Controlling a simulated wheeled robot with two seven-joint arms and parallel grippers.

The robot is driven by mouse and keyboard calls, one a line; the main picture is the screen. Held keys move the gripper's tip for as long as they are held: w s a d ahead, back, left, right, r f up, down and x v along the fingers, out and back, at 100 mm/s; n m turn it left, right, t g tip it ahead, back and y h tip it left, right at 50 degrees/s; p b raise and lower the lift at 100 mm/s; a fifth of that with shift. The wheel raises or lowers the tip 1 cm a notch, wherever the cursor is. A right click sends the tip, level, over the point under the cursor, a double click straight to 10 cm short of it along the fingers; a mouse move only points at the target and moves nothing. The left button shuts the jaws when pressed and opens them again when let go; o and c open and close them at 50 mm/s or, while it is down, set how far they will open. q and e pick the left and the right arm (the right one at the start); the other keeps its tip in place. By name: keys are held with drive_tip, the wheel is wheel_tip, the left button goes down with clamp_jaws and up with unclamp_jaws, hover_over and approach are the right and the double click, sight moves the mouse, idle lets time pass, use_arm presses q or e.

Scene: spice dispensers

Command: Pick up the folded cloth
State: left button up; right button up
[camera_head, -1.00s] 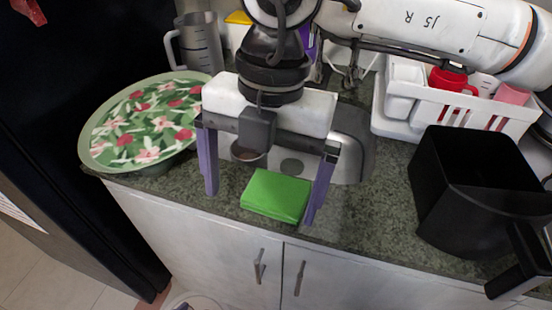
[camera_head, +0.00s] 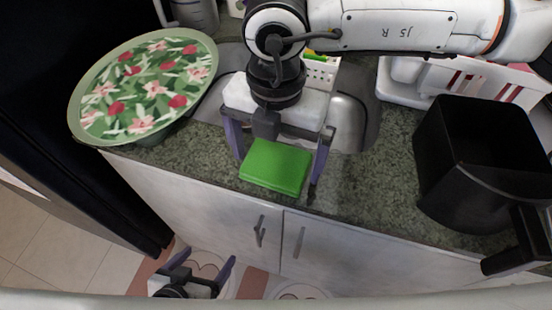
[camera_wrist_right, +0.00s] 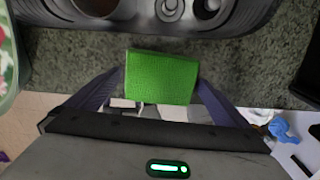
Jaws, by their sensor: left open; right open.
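The green folded cloth (camera_head: 276,166) lies flat on the counter near its front edge. My right gripper (camera_head: 277,170) is open above it, pointing down, with one purple finger at each side of the cloth. In the right wrist view the cloth (camera_wrist_right: 160,78) shows between the two fingertips, with no clear grip on it. The left finger's tip is partly hidden behind the cloth in the head view. My left gripper (camera_head: 208,258) is open and empty, low in front of the cabinet doors.
A floral plate (camera_head: 150,85) is at the left of the counter. The sink (camera_head: 350,110) lies behind the cloth. A black open container (camera_head: 450,190) stands at right, and a white rack (camera_head: 480,85) behind it. Counter between cloth and container is clear.

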sight(277, 160)
drive_tip(key=shift+f, duration=0.3)
drive_tip(key=c, duration=0.9)
use_arm(q)
drive_tip(key=shift+w+r, duration=0.15)
drive_tip(key=shift+w, duration=0.15)
use_arm(e)
drive_tip(key=shift+c, duration=0.2)
use_arm(q)
drive_tip(key=shift+s, duration=0.1)
